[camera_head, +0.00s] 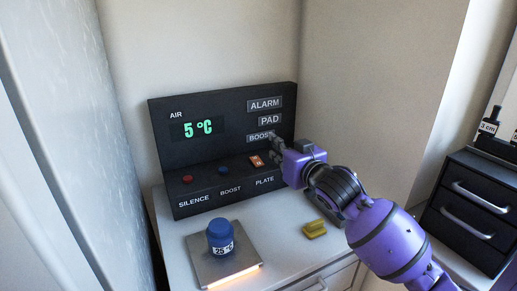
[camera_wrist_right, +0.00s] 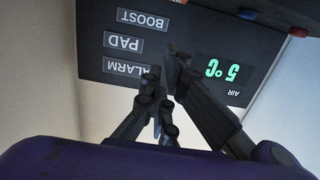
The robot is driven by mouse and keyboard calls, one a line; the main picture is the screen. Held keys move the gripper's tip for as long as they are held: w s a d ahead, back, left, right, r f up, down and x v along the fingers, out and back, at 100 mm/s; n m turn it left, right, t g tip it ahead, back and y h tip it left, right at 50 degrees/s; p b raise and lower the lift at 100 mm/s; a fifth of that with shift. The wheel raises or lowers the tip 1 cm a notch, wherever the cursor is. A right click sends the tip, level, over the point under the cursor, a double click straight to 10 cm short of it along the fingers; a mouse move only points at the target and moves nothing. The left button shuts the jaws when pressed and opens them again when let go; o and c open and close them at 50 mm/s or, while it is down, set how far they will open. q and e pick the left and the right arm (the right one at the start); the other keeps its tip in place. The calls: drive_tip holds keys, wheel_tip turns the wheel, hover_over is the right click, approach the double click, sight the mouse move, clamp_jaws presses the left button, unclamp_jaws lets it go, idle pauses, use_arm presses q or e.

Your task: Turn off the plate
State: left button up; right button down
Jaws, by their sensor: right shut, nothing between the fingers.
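The dark control panel (camera_head: 225,125) stands at the back of the white counter. My right gripper (camera_head: 275,140) is shut and empty, in front of the panel's right part, a little above and right of that switch. In the wrist view my right gripper (camera_wrist_right: 164,68) shows against the panel (camera_wrist_right: 180,75), which appears upside down; the PLATE switch is not seen there. A grey plate (camera_head: 207,271) on the counter glows orange along its front edge. A blue jar (camera_head: 220,236) reading 25 °C stands on it. My left gripper is not in view.
A red button (camera_head: 187,179) for SILENCE and a blue button (camera_head: 223,171) for BOOST are left of the switch. The display (camera_head: 198,129) reads 5 °C. A yellow object (camera_head: 314,229) lies on the counter under my right arm. Dark drawers (camera_head: 475,205) stand at right.

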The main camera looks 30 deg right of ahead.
hover_over(260, 160)
drive_tip(key=s, duration=0.1)
drive_tip(key=shift+s+a+f, duration=0.1)
drive_tip(key=shift+s+f, duration=0.1)
drive_tip(key=shift+f, duration=0.2)
drive_tip(key=shift+w+f, duration=0.35)
drive_tip(key=shift+f, duration=0.25)
drive_tip(key=shift+w+f, duration=0.35)
drive_tip(key=shift+f, duration=1.15)
drive_tip(key=shift+w, duration=0.1)
